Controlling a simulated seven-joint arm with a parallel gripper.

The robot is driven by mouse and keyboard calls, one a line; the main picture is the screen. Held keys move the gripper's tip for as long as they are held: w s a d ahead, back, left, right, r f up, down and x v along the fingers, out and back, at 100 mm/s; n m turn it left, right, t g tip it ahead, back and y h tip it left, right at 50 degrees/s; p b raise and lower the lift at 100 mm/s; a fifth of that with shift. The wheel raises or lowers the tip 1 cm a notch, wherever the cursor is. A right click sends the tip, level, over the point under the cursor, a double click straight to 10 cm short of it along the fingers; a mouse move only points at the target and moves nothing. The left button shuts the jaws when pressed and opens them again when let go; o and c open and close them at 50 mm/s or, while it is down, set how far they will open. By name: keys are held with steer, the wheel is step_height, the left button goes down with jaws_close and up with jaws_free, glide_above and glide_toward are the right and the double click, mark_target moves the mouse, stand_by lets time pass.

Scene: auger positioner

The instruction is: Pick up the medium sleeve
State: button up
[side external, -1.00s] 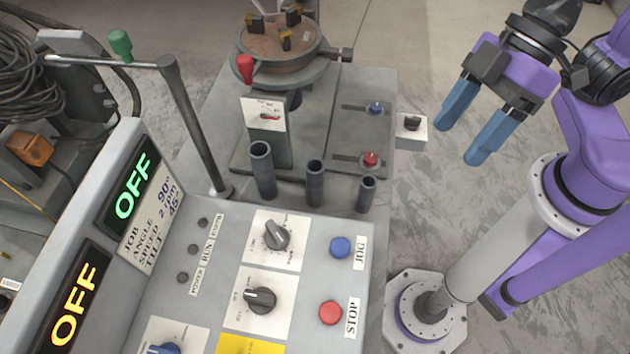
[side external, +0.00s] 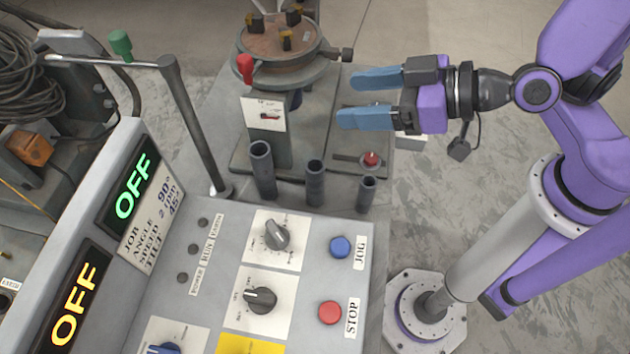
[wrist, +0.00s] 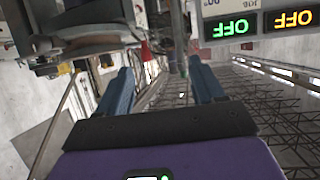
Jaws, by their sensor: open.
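Three dark grey sleeves stand upright in a row behind the control panel in the side view. The medium sleeve (side external: 315,183) is in the middle, with the larger sleeve (side external: 262,171) to its left and the small sleeve (side external: 367,195) to its right. My gripper (side external: 348,99) has blue fingers spread apart with nothing between them. It points left, above the sleeves and behind them in the picture, apart from them. In the wrist view my gripper (wrist: 160,68) is open too; I cannot make out the sleeves there.
The control panel (side external: 205,300) with knobs and buttons fills the front. The round positioner table (side external: 278,45) with a red-knobbed lever (side external: 245,68) stands behind the sleeves. A bent post with a green knob (side external: 120,43) rises at left.

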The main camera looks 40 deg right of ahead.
glide_toward(315, 172)
step_height(315, 172, down, 3)
steer(key=w, duration=0.3)
steer(key=shift+x, duration=3.9)
steer(key=shift+s+a, duration=0.15)
steer(key=shift+a, duration=0.05)
jaws_close()
steer(key=shift+r, duration=0.1)
